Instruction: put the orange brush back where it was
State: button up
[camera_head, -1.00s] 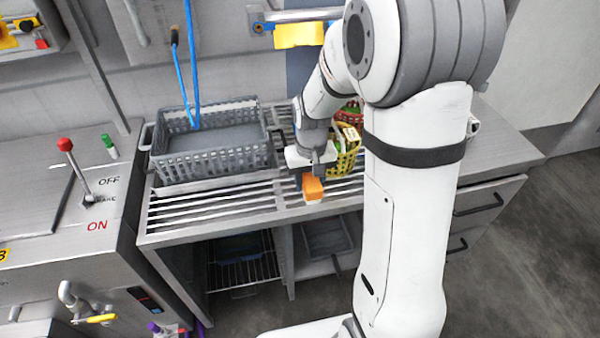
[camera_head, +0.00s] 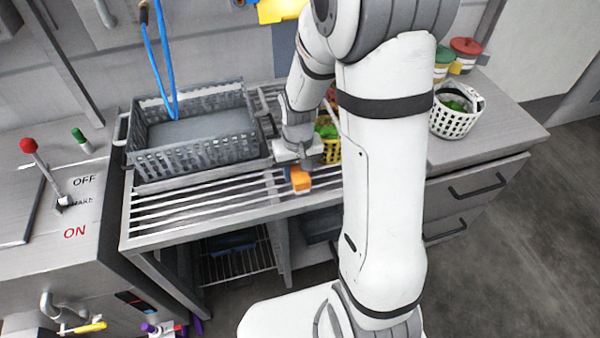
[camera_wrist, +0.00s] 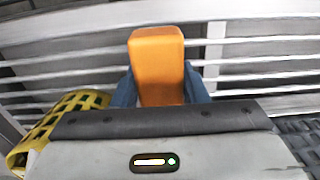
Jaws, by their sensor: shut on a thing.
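The orange brush (camera_head: 300,179) is in my gripper (camera_head: 293,172), above the slatted metal rack near its front edge. In the wrist view the orange block of the brush (camera_wrist: 157,60) stands between two blue fingers, and my gripper (camera_wrist: 158,92) is shut on it. The slats show behind and below it; I cannot tell how high above them it hangs. The brush's bristles are not clear in either view.
A grey basket (camera_head: 190,150) stands on the rack to the left. A yellow basket (camera_head: 331,150) is close beside my gripper, partly hidden by my arm. A white basket (camera_head: 452,120) with greens stands on the right counter. Bare slats (camera_head: 190,207) lie left of the brush.

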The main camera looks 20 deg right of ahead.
aim_at(298, 168)
jog(key=shift+f, duration=0.65)
jog(key=o, duration=1)
jog(key=shift+f, duration=0.15)
notch_tip(298, 168, up, 12)
jog(key=shift+f+p, duration=0.1)
jog(key=shift+p, duration=0.2)
jog(key=shift+s+r, duration=0.1)
jog(key=shift+r, duration=0.25)
jog(key=s+r+t, duration=0.1)
jog(key=s+r, duration=0.1)
jog(key=s, duration=0.2)
jog(key=s+r, duration=0.2)
jog(key=s, duration=0.3)
jog(key=s+r+t, duration=0.1)
jog(key=s+r, duration=0.2)
jog(key=s, duration=0.1)
jog(key=shift+s+d+t, duration=0.25)
jog(key=shift+s+t, duration=0.05)
jog(key=shift+s, duration=0.05)
